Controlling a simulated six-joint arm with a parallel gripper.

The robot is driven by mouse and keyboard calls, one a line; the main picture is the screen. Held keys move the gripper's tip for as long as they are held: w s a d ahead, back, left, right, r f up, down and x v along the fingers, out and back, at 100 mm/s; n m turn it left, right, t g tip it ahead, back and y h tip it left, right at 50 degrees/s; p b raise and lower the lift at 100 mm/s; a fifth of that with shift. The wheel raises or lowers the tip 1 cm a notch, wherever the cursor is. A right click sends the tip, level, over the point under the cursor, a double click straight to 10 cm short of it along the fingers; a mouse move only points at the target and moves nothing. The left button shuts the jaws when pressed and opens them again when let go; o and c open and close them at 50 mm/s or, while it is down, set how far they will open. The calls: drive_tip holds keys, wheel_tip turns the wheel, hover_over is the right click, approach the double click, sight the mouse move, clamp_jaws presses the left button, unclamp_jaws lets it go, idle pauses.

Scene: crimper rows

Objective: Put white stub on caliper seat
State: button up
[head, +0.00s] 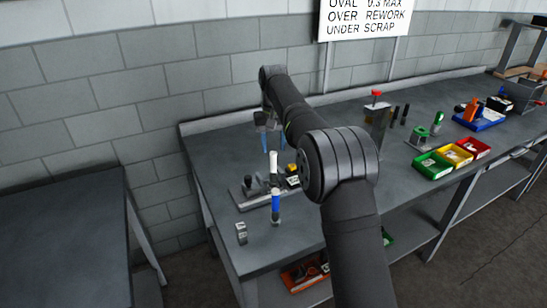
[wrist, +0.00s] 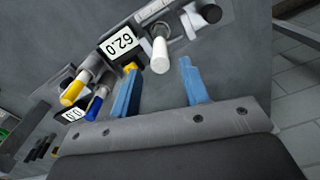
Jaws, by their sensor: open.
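The white stub (head: 273,162) stands upright in the head view, close to my gripper's fingertips. In the wrist view the white stub (wrist: 160,55) shows between and just beyond the two blue fingers, apart from both. My gripper (head: 273,146) is open and empty; it also shows in the wrist view (wrist: 158,68). A grey metal fixture (head: 246,200) lies on the bench beneath, and its metal also shows in the wrist view (wrist: 190,18). I cannot tell which part is the caliper seat.
A blue stub (head: 276,206) stands at the front; it also shows in the wrist view (wrist: 97,104), beside a yellow stub (wrist: 74,91). A small grey block (head: 241,233) is near the bench edge. Green, yellow and red bins (head: 432,166) stand at right. The bench's back left is clear.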

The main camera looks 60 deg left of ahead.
sight(274, 153)
drive_tip(key=shift+r, duration=2.6)
wheel_tip(274, 153, down, 12)
drive_tip(key=shift+r, duration=1.35)
